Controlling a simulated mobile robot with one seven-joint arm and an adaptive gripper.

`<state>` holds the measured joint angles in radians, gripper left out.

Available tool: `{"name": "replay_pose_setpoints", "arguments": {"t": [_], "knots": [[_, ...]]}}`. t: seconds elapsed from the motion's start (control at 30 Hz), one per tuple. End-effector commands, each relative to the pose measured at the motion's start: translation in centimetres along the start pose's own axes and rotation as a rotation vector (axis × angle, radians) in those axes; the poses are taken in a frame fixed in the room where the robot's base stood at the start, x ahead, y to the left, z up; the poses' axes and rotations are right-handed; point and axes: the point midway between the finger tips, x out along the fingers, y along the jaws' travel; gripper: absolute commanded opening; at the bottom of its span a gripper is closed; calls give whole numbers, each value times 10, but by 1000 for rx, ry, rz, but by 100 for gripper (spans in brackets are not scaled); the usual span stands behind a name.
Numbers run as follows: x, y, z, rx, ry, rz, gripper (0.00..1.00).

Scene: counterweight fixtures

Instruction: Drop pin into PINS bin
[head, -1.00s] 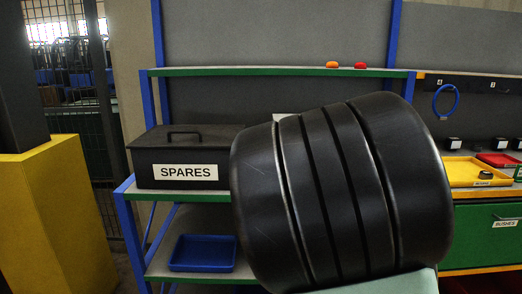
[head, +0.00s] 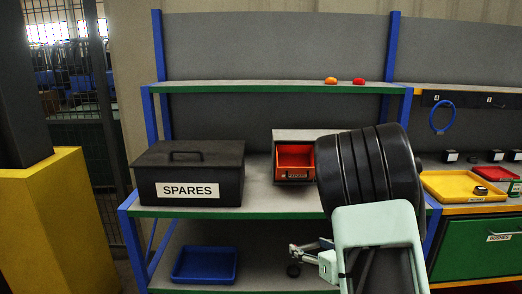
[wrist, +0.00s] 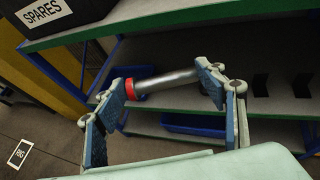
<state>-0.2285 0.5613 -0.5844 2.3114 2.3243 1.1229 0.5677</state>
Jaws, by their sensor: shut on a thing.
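In the wrist view the pin (wrist: 165,82) is a plain grey metal rod with a red collar at its left end. My gripper (wrist: 163,84) is shut on it, one finger pad at each end, and the pin lies nearly level across the jaws. In the head view my gripper (head: 303,258) shows in front of the lower shelf; the pin cannot be made out there. The PINS bin appears to be the small red open-front bin (head: 294,176) on the middle shelf, above my gripper. Its label is too blurred to read surely, and my arm stands close to its right edge.
A black SPARES box (head: 188,172) stands left of the red bin. A blue tray (head: 204,264) sits on the lower shelf. A yellow tray (head: 462,186) is on the right bench. The green-edged upper shelf (head: 270,87) runs above. A yellow block (head: 50,220) stands at left.

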Motion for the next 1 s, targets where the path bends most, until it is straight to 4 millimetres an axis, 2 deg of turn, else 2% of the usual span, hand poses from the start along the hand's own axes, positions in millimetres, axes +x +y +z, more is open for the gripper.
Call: {"name": "replay_pose_setpoints", "arguments": {"t": [0.17, 0.47, 0.8, 1.0], "knots": [[-12, 1, -2, -35, 5, 88, 35], [-39, 16, -3, -106, 15, 255, 35], [-90, 37, 21, -190, 27, 446, 35], [-110, 45, 28, -216, 35, 513, 35]]}}
